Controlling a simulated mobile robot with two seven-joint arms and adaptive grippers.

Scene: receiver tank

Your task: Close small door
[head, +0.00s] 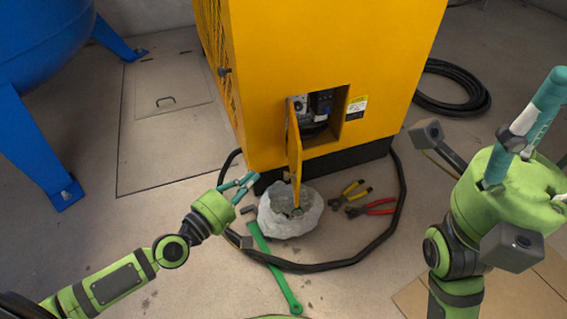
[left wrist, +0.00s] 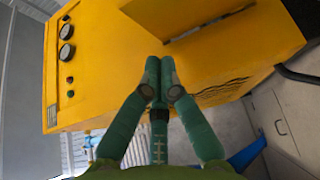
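The small yellow door (head: 294,155) stands open at the left edge of a square opening in the yellow cabinet, swung out toward me. Dark and grey fittings (head: 320,106) show inside the opening. My left gripper (head: 243,184) is left of the door and apart from it, near the cabinet's lower front corner. In the left wrist view its fingertips (left wrist: 160,70) meet with nothing visible between them, in front of yellow panels. My right gripper (head: 532,112) is raised at the far right, away from the door; its finger gap cannot be made out.
A whitish, stone-like lump (head: 290,222) lies on the floor below the door. A green wrench (head: 272,262), yellow-handled pliers (head: 350,194) and a red-handled tool (head: 372,207) lie nearby. A blue tank (head: 40,40) stands at left.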

